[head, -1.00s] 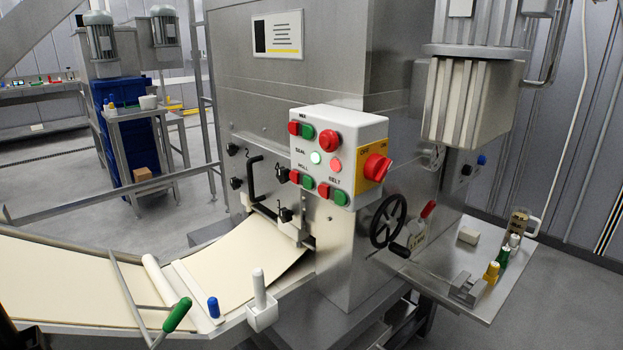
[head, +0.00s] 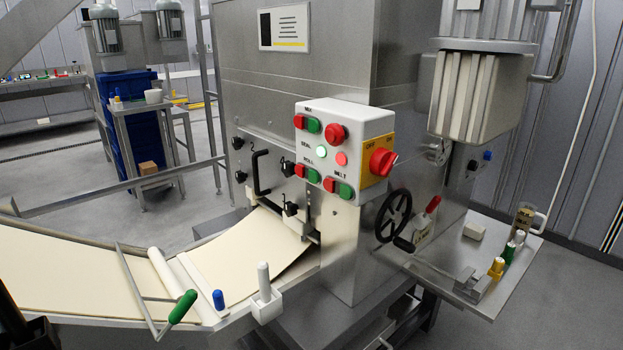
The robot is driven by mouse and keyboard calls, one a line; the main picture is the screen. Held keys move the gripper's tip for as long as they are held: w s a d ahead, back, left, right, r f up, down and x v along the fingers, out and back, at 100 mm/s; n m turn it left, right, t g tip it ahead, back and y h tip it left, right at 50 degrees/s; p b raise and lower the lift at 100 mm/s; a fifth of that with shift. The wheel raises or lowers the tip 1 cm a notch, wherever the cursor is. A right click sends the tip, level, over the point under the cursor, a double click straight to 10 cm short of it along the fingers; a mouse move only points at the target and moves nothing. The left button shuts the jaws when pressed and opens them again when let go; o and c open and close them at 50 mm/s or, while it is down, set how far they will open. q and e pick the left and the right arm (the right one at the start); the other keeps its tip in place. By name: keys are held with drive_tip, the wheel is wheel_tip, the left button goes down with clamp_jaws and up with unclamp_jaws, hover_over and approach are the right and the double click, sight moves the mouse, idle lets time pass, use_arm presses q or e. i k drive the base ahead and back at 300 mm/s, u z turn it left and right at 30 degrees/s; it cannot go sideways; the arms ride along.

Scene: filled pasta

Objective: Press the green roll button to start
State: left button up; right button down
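The green ROLL button (head: 313,176) is on the white control box (head: 345,140) on the steel machine. It sits to the right of the red ROLL button (head: 300,170), under the SEAL lamps. Nothing touches or covers it. The green BELT button (head: 345,190) is lower right, and the green MIX button (head: 314,125) is at the top. Neither of my grippers can be made out. A dark shape at the lower left edge is too cut off to identify.
A red rotary switch (head: 382,161) juts from the box's right side. A black handwheel (head: 393,216) is below it. A pale dough sheet (head: 75,268) runs into the machine from the left, with a green-handled tool (head: 183,306) at its front edge. Space before the box looks clear.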

sight(313, 178)
drive_tip(key=z, duration=0.05)
drive_tip(key=i, duration=0.35)
drive_tip(key=u, duration=1.15)
